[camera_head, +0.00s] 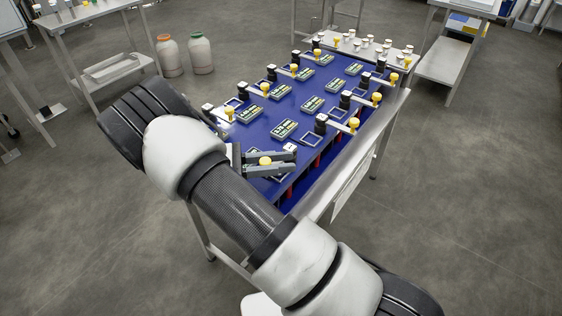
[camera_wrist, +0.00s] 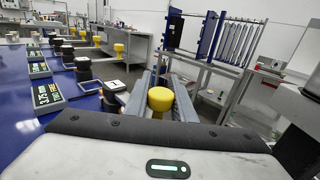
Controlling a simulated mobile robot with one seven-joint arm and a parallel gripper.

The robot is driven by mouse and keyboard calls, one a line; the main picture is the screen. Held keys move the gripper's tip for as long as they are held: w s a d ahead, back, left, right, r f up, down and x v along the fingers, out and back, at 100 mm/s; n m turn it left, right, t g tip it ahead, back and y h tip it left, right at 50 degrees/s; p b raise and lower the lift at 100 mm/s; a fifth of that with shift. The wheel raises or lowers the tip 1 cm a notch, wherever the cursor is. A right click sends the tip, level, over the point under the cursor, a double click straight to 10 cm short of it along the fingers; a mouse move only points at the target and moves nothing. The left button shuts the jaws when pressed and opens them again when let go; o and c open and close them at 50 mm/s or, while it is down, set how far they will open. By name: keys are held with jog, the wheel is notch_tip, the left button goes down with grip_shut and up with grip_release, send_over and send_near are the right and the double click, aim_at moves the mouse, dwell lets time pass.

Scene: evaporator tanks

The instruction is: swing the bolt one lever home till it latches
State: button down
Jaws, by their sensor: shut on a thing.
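A yellow knob (camera_head: 265,160) on the near end of the blue panel sits between the two grey fingers of my gripper (camera_head: 292,165). My gripper is shut on this knob. The wrist view shows the same yellow knob (camera_wrist: 160,99) upright between the fingers (camera_wrist: 164,80). A black block with a white, marked top (camera_head: 289,149) stands just beyond the fingers; it also shows in the wrist view (camera_wrist: 115,86), left of the fingers. The mark looks like a 1 but is small. The lever arm under the knob is mostly hidden by my gripper.
More yellow-knobbed levers (camera_head: 353,124) line both long sides of the blue panel (camera_head: 255,143), with several dark display blocks (camera_head: 285,130) between them. White-topped parts (camera_head: 368,43) stand at the far end. A steel rail (camera_head: 352,165) runs along the right side.

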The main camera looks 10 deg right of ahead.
jog(key=c, duration=1.5)
grip_release()
jog(key=shift+w+a, duration=0.1)
jog(key=a, duration=0.5)
jog(key=w+a+b, duration=0.1)
jog(key=a, duration=1.1)
jog(key=shift+w+a, duration=0.2)
jog(key=shift+w, duration=0.2)
